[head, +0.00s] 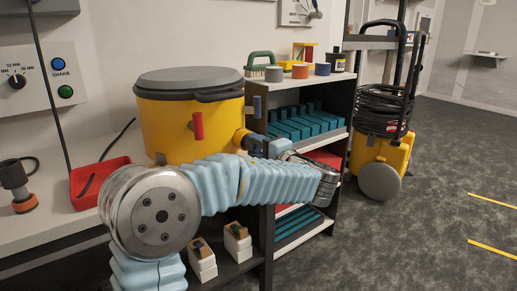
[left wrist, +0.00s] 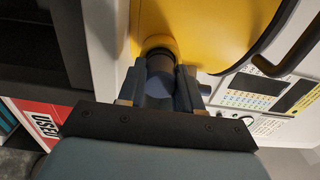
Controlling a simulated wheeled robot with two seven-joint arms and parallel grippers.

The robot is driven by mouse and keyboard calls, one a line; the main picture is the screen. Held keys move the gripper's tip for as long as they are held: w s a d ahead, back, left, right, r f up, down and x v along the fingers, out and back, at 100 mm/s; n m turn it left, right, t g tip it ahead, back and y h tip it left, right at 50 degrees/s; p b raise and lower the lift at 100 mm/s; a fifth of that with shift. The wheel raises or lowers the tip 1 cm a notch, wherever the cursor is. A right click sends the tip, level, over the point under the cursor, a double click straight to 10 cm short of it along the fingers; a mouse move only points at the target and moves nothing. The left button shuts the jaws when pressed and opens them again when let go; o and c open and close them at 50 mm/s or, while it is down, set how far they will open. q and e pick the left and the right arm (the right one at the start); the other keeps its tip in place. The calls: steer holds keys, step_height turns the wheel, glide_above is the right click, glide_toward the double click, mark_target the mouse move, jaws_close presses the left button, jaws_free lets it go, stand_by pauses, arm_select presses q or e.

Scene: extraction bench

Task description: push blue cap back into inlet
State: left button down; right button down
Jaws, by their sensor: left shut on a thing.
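The yellow drum (head: 185,128) with a grey lid stands on the bench. Its inlet is a dark round collar (left wrist: 158,53) on the drum's side. My left gripper (head: 256,144) is at the drum's right side, its arm reaching across the front. In the left wrist view, the left gripper (left wrist: 160,88) is shut on the blue cap (left wrist: 161,68), a dark blue cylinder between its two fingers. The cap is in line with the collar and seems to meet it; how deep it sits cannot be told. My right gripper is not in view.
A red tray (head: 97,180) lies left of the drum. A shelf unit (head: 342,103) with blue racks stands close behind the gripper at right. A yellow wheeled machine (head: 366,160) stands beyond it. The floor at right is clear.

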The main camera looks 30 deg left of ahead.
arm_select(q)
steer(key=shift+a, duration=0.1)
steer(key=c, duration=1.2)
jaws_free()
steer(key=shift+a, duration=0.1)
steer(key=o, duration=0.5)
steer(key=v, duration=1.3)
steer(key=shift+d, duration=0.4)
